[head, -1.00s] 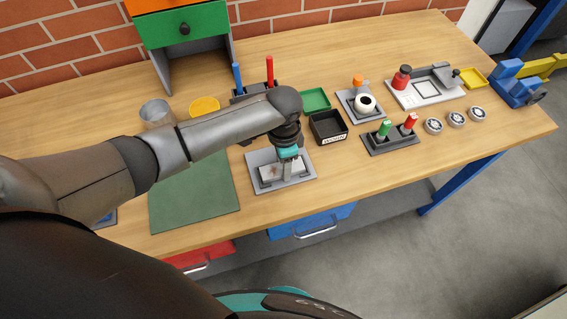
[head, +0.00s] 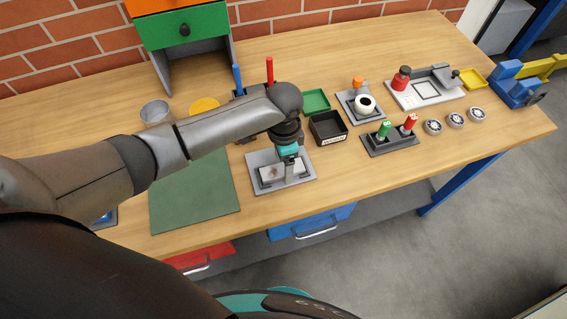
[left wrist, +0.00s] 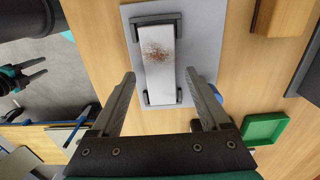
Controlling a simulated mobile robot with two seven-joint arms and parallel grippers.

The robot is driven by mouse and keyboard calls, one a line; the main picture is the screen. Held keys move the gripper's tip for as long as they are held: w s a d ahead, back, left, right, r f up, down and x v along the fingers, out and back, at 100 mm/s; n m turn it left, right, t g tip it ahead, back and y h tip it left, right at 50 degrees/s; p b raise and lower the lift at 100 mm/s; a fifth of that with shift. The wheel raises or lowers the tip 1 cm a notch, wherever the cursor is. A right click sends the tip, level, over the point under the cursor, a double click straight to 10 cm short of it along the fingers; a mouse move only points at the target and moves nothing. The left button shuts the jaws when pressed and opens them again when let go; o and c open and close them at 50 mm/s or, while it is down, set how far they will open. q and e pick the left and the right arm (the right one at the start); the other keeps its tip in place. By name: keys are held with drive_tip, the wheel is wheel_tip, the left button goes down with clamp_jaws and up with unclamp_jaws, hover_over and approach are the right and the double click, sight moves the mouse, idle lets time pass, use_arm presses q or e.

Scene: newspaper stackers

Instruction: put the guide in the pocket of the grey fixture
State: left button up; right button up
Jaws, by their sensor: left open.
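The grey fixture (head: 304,183) is a flat plate with dark brackets, near the front edge of the bench. It also shows in the left wrist view (left wrist: 213,30). A silver bar with a rust-brown patch, which looks like the guide (left wrist: 158,65), lies between the dark end brackets. It shows in the head view (head: 270,173), partly hidden by my gripper. My left gripper (head: 290,178) is over the fixture. In the left wrist view its open fingers (left wrist: 161,76) stand apart on either side of the bar, touching nothing I can make out. My right gripper (left wrist: 38,72) hangs off the bench, fingers apart.
A black bin (head: 328,127) and a green tray (head: 315,101) stand behind and right of the fixture. A holder with green and red pegs (head: 390,143) is further right. A green mat (head: 190,200) lies left, and a metal cup (head: 156,112) stands behind it.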

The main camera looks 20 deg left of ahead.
use_arm(q)
wheel_tip(320, 180, up, 11)
drive_tip(key=p, duration=0.1)
idle(0.4)
